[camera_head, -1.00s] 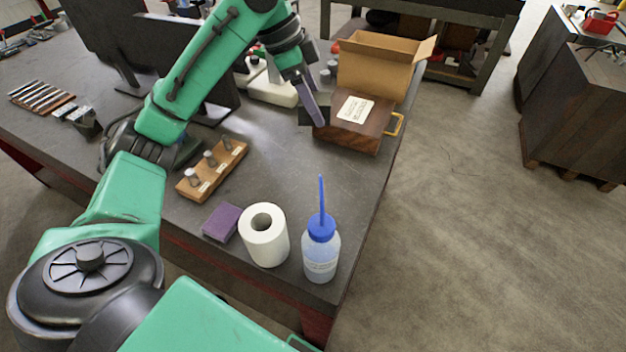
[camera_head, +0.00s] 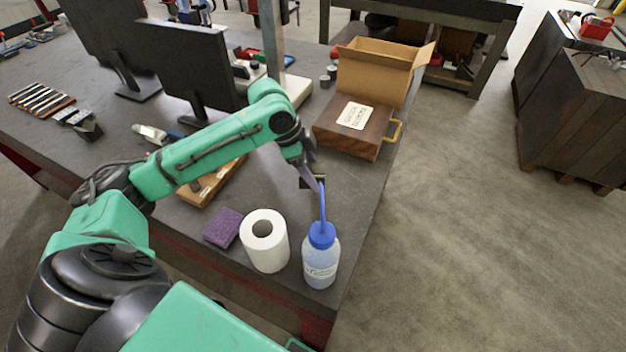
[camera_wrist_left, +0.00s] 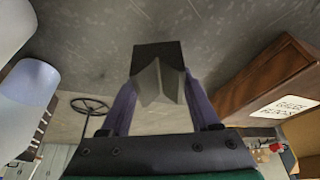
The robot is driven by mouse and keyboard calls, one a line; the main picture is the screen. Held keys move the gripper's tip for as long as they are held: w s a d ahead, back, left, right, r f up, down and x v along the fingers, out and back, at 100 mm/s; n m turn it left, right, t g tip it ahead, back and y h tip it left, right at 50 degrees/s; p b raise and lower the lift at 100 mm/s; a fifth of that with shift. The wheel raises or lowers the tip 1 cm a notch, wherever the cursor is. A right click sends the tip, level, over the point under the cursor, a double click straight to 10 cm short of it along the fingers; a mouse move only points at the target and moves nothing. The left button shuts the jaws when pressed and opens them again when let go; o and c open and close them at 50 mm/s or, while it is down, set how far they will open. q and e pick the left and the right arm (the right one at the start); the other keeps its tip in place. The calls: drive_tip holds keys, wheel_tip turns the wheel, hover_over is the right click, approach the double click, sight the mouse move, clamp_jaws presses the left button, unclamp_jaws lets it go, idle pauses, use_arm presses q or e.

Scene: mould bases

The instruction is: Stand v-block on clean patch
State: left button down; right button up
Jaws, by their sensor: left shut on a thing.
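My left gripper (camera_head: 312,180) is shut on the v-block, a small dark block (camera_head: 307,182), beyond the blue-topped wash bottle (camera_head: 321,262) in the head view. In the left wrist view the v-block (camera_wrist_left: 158,68) sits between the two purple-grey fingers, its V-shaped groove and lighter end face showing. Bare grey bench top lies behind it there. I cannot tell whether the block touches the bench. No clearly marked clean patch stands out on the bench (camera_head: 350,190). My right gripper is not in view.
A white paper roll (camera_head: 268,255) and a purple sponge (camera_head: 223,228) stand left of the bottle. A wooden box (camera_head: 345,143) and an open carton (camera_head: 378,75) are behind the gripper. A wooden peg board (camera_head: 222,185) lies partly under my arm. The bench's right edge is close.

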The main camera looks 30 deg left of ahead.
use_arm(q)
drive_tip(key=shift+f, duration=1.65)
drive_tip(key=shift+f, duration=0.1)
drive_tip(key=shift+c, duration=0.6)
unclamp_jaws()
drive_tip(key=shift+s+d+f, duration=0.1)
drive_tip(key=b+v, duration=0.1)
drive_tip(key=v, duration=1.1)
